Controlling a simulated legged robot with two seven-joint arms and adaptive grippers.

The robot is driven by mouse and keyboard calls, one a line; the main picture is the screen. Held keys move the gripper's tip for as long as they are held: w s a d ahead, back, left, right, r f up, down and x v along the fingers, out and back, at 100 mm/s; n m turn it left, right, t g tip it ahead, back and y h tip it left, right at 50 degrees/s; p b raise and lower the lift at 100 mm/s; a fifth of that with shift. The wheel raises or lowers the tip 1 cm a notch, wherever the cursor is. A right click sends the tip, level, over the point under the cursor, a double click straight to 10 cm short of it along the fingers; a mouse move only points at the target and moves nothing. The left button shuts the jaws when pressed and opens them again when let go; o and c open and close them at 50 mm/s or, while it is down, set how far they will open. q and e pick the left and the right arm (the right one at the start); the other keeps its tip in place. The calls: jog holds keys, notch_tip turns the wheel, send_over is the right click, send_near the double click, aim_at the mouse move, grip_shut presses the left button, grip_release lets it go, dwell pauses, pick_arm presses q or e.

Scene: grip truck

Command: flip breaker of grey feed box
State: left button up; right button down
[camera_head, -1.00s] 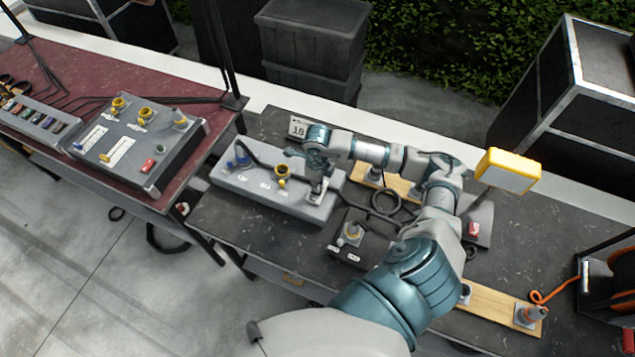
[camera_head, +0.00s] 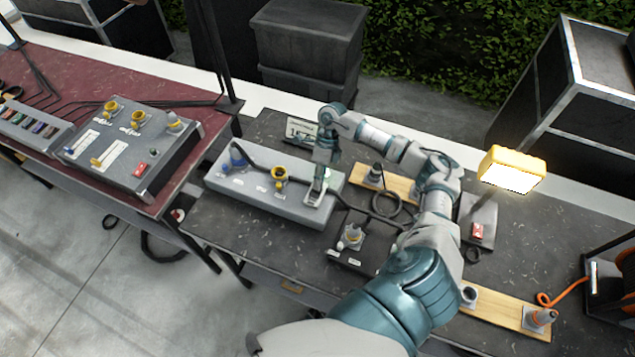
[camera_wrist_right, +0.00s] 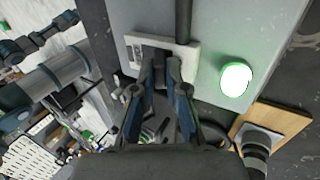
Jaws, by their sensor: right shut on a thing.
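The grey feed box (camera_head: 245,192) is a long flat box on the dark table, with a blue plug and a yellow-ringed socket on its top. Its breaker (camera_head: 314,199) is at the right end, with a pale plate that also shows in the wrist view (camera_wrist_right: 187,62). My right gripper (camera_head: 320,184) is over that end, its fingers shut on the dark breaker lever. The fingers (camera_wrist_right: 167,68) hide most of the lever. A green light (camera_wrist_right: 235,79) glows on the box beside the breaker. My left gripper is not seen.
A yellow work lamp (camera_head: 512,170) is lit at the right. A small dark box (camera_head: 352,257) stands in front of the feed box. A wooden board (camera_head: 402,190) and a coiled cable lie to its right. Another control box (camera_head: 130,150) sits on the red table.

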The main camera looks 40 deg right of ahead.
jog(key=c, duration=1.2)
grip_release()
jog(key=shift+d, duration=0.15)
jog(key=v, duration=1.2)
jog(key=shift+w, duration=0.15)
